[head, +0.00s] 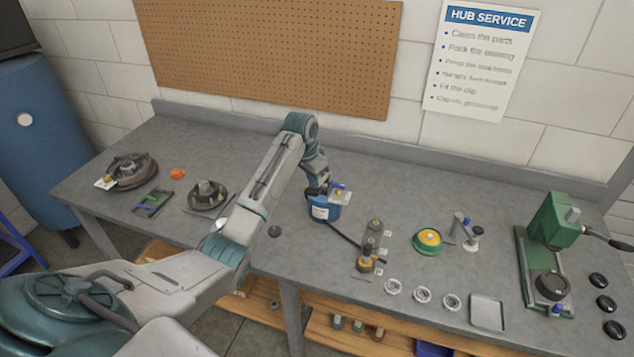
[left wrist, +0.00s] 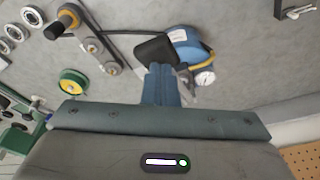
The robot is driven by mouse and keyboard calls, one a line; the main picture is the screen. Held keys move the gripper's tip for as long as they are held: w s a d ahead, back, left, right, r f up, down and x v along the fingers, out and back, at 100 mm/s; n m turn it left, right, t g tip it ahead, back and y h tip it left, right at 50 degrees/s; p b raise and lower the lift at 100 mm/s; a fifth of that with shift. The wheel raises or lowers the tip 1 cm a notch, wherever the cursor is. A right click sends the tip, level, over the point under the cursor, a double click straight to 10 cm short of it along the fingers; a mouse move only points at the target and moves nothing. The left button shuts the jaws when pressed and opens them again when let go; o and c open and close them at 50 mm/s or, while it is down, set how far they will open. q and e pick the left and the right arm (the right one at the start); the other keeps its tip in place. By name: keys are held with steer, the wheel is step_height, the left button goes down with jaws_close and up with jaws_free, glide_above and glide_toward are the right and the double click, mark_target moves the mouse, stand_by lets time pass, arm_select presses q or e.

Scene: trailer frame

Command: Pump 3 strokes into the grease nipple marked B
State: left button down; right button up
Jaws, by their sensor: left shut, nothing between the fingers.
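A blue grease pump (head: 318,212) with a white label stands on the bench, with a gauge (left wrist: 205,77) and a black pad (left wrist: 155,50) showing in the left wrist view. My left gripper (head: 326,190) is shut and empty, close over the pump; its fingertips (left wrist: 160,72) appear at the pad, but I cannot tell whether they touch. A dark hose (head: 343,237) runs from the pump to the grey nipple block (head: 374,232). A yellow-and-black fitting (head: 366,263) sits at the block's near end. Small tags beside the block are too small to read. My right gripper is out of view.
Right of the block are a green-and-yellow tin (head: 429,240), several bearing rings along the front, a metal tray (head: 487,312) and a green press (head: 545,250). Hubs (head: 207,195) and a small orange part (head: 177,174) lie left. The back middle of the bench is clear.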

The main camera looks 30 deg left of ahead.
mark_target(311, 190)
arm_select(q)
steer(key=shift+f, duration=0.1)
stand_by(0.4)
steer(key=shift+s+f, duration=0.2)
steer(key=shift+f, duration=0.35)
steer(key=shift+s+f, duration=0.15)
steer(key=shift+f, duration=0.4)
steer(key=shift+d, duration=0.1)
steer(key=shift+s+f, duration=0.15)
steer(key=shift+f, duration=1.05)
